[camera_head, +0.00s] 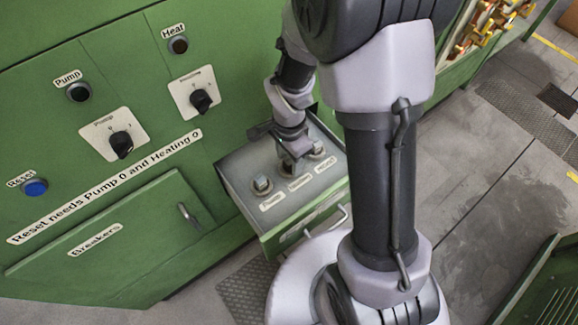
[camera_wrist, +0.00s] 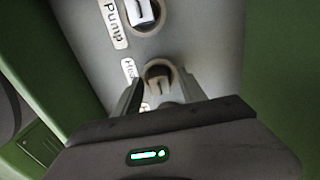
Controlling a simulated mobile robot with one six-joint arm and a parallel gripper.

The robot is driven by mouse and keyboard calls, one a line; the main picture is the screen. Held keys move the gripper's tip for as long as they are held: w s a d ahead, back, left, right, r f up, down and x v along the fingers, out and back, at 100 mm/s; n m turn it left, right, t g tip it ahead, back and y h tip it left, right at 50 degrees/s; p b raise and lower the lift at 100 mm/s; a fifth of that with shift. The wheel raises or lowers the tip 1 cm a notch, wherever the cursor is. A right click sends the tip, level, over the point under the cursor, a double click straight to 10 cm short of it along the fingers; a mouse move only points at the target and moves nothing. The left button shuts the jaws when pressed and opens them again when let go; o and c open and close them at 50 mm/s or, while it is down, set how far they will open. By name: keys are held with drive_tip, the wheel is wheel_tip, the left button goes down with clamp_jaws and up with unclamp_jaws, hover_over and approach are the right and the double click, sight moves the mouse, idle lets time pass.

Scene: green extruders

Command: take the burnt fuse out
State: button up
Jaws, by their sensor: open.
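A grey fuse panel (camera_head: 240,165) sits in a pulled-out green drawer below the switches, with three fuse sockets in a row. The fuse by the "Pump" label (camera_head: 262,185) is white; it also shows at the top of the wrist view (camera_wrist: 143,12). The middle fuse (camera_wrist: 158,74), by a label starting "He", has a brownish, darkened top. The third fuse (camera_head: 317,149) is at the far right end; my gripper hides it in the wrist view. My gripper (camera_head: 294,155) points down at the middle fuse. Its open fingers (camera_wrist: 160,92) stand either side of that fuse; contact cannot be told.
The green cabinet carries a Pump switch (camera_head: 121,144), a Heat switch (camera_head: 201,101) and a blue Reset button (camera_head: 36,187). A "Breakers" door (camera_head: 120,250) with a handle is left of the drawer. Grey floor (camera_head: 480,190) is clear at the right.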

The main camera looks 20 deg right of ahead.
drive_tip(key=shift+r, duration=0.15)
drive_tip(key=shift+c, duration=0.9)
clamp_jaws()
